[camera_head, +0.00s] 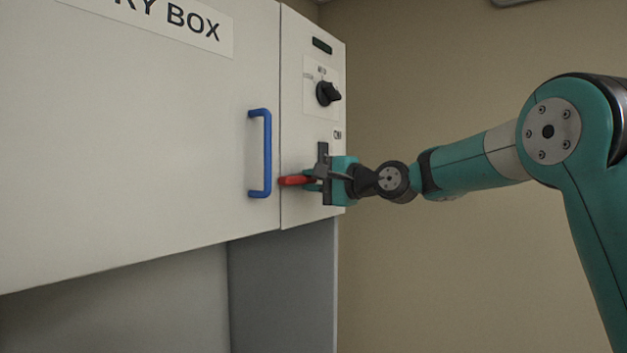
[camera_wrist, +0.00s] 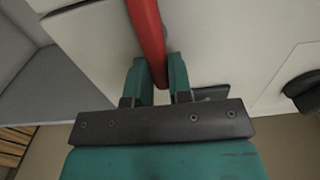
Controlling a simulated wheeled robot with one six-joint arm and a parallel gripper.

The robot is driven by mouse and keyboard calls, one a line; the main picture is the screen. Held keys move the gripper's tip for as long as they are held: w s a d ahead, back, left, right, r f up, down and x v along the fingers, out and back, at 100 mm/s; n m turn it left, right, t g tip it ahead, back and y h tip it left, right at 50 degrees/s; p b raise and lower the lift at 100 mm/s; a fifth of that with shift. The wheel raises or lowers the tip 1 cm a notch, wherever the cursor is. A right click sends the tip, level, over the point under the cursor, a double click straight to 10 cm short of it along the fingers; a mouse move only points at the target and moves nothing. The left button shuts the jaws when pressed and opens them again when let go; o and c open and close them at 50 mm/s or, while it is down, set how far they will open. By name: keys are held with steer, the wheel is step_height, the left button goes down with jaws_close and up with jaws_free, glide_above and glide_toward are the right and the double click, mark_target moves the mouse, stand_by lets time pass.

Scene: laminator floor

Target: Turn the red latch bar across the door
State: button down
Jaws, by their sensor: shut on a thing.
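The red latch bar (camera_head: 294,181) is on the narrow right panel of the white box, close to the door seam. In the head view it lies about level, its left end near the lower end of the blue handle. My gripper (camera_head: 312,182) comes in from the right and is shut on the bar. In the wrist view the red bar (camera_wrist: 149,40) runs between the two teal fingers (camera_wrist: 157,80). The white door (camera_head: 140,130) looks closed against the panel.
The blue door handle (camera_head: 267,153) stands out just left of the bar. A black rotary knob (camera_head: 327,93) is above on the same panel, with a dark green strip (camera_head: 322,46) at the top. A grey recess lies below the box. The wall to the right is bare.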

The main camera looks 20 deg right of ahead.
steer(key=c, duration=1)
jaws_free()
steer(key=shift+c, duration=0.2)
steer(key=shift+s+d+f, duration=0.15)
steer(key=shift+s+d, duration=0.05)
steer(key=b+v, duration=0.8)
steer(key=v, duration=0.8)
steer(key=shift+s+d, duration=0.2)
steer(key=shift+s, duration=0.2)
